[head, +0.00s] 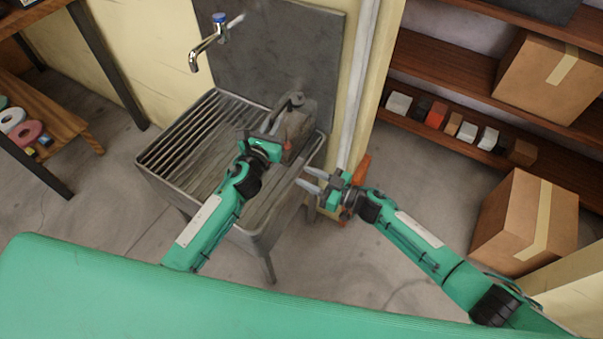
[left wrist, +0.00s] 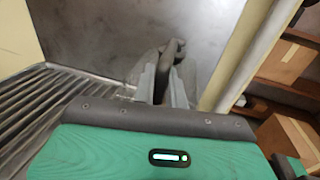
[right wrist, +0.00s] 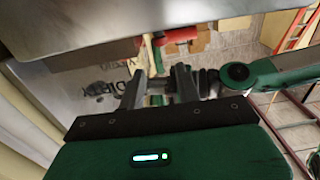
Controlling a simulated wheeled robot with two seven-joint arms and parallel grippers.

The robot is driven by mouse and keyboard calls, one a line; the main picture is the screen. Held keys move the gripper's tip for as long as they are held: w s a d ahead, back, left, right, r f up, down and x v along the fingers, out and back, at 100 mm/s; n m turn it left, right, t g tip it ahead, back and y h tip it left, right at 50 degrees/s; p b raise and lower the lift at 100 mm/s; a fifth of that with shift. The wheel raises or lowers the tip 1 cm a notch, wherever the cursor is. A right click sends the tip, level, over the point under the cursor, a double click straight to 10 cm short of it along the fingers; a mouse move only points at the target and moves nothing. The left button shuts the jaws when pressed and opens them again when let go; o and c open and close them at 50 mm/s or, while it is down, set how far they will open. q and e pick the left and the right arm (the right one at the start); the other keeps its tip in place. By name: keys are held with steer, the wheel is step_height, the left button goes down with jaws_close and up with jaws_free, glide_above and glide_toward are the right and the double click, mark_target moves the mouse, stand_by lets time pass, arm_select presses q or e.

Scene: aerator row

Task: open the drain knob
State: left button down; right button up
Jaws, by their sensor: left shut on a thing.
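A grey metal can-like body (head: 303,122) with a curved top handle stands in the sink's right part. The handle (left wrist: 172,55) shows in the left wrist view. My left gripper (head: 271,130) is shut on this handle; its fingers (left wrist: 165,85) sit either side of it. A small reddish spot (head: 287,151) shows low on the can's near side; I cannot tell whether it is the drain knob. My right gripper (head: 303,177) is open and empty, just right of the sink's right wall. In the right wrist view its fingers (right wrist: 157,85) stand apart.
The grey slatted sink (head: 190,150) stands under a wall tap (head: 203,50). An orange object (head: 362,168) is behind my right gripper. Shelves with boxes (head: 550,75) are at right. A grey surface marked DIRTY (right wrist: 100,85) shows in the right wrist view.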

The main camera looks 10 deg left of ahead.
stand_by(0.3)
steer(key=shift+s+a+m+t+h, duration=1.95)
steer(key=shift+s+m+t+h, duration=0.9)
steer(key=shift+t, duration=1.05)
steer(key=shift+y, duration=0.25)
steer(key=x, duration=1.1)
steer(key=shift+a+r, duration=0.1)
steer(key=shift+a, duration=0.25)
steer(key=c, duration=0.7)
